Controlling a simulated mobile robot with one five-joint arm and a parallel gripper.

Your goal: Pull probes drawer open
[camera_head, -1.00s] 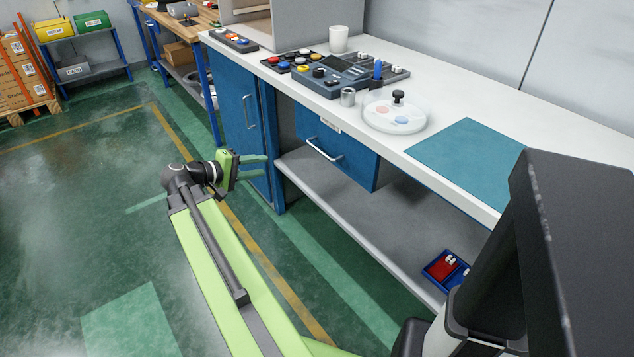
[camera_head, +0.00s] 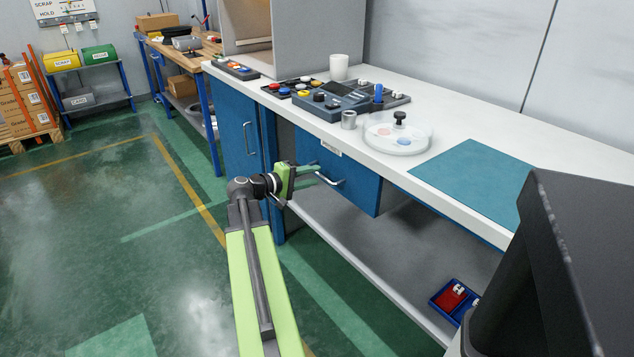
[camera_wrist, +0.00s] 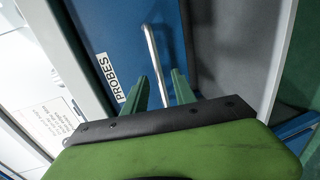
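The blue probes drawer (camera_head: 358,186) hangs under the white bench top and looks shut. Its white label reads PROBES in the wrist view (camera_wrist: 109,77). The drawer's pale bar handle (camera_head: 331,181) also shows in the wrist view (camera_wrist: 152,55). My green gripper (camera_head: 328,174) is at the handle, its fingers pointing at the drawer front. In the wrist view my gripper (camera_wrist: 159,85) is open, with the lower end of the handle between its two fingers. No finger clearly presses on the handle.
A blue cabinet door (camera_head: 237,130) with its own handle is left of the drawer. A grey lower shelf (camera_head: 400,255) holds a blue tray (camera_head: 440,297) with a red part. The bench top (camera_head: 455,137) carries a control box and a round dish. Green floor at left is clear.

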